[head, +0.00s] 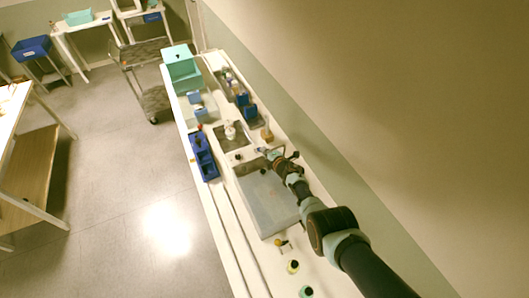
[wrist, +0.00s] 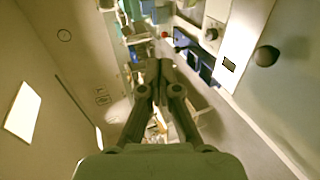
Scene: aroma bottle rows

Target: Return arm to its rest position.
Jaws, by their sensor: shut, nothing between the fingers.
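My gripper (head: 262,150) is at the end of my dark arm, which reaches from the lower right over the white bench in the head view. It hangs above the far end of a large grey tray (head: 270,215). In the wrist view the two fingers of my gripper (wrist: 159,64) are together, with nothing seen between them. A white bottle (head: 230,130) stands in a smaller grey tray just beyond and to the left of my gripper.
A blue crate (head: 207,166) sits at the bench's left edge. Teal boxes (head: 183,72) stand at the far end. A blue item (head: 249,112) sits near the wall (head: 330,130). Small dark-topped bottles (head: 293,267) stand at the near end. The floor (head: 120,200) left of the bench is open.

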